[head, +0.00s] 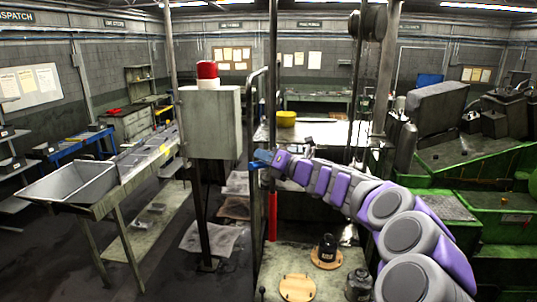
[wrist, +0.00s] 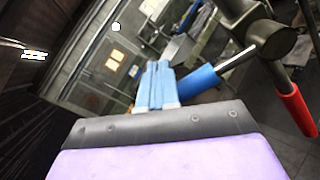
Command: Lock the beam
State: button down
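A lever with a blue grip (wrist: 198,82) and a bare metal rod shows in the wrist view; its rod runs up right to a dark round hub (wrist: 272,40). A second lever with a red grip (wrist: 295,108) hangs from that hub area. In the wrist view my gripper's light-blue fingers (wrist: 157,72) lie close together, with nothing visible between them. The blue grip is just right of them; I cannot tell whether they touch. In the head view my gripper (head: 259,160) is beside the upright posts, above a red bar (head: 272,215). I cannot make out the beam clearly.
A grey box with a red lamp (head: 207,70) stands on a post left of my gripper. A bench with a metal tray (head: 70,183) is at the left. Green machinery (head: 500,215) fills the right. Below are a worktop (head: 325,258) and wooden discs (head: 297,288).

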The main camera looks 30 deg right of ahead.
jog(key=shift+s+a+f+b, duration=0.1)
jog(key=shift+a+f+b, duration=0.3)
jog(key=shift+f+b, duration=0.45)
jog(key=shift+a+f, duration=0.2)
jog(key=shift+f, duration=0.1)
jog(key=s+d+f+p, duration=0.3)
jog(key=s, duration=0.6)
jog(key=shift+s+d+f+p, duration=0.2)
jog(key=shift+s+f+p, duration=0.05)
jog(key=shift+f+p, duration=0.1)
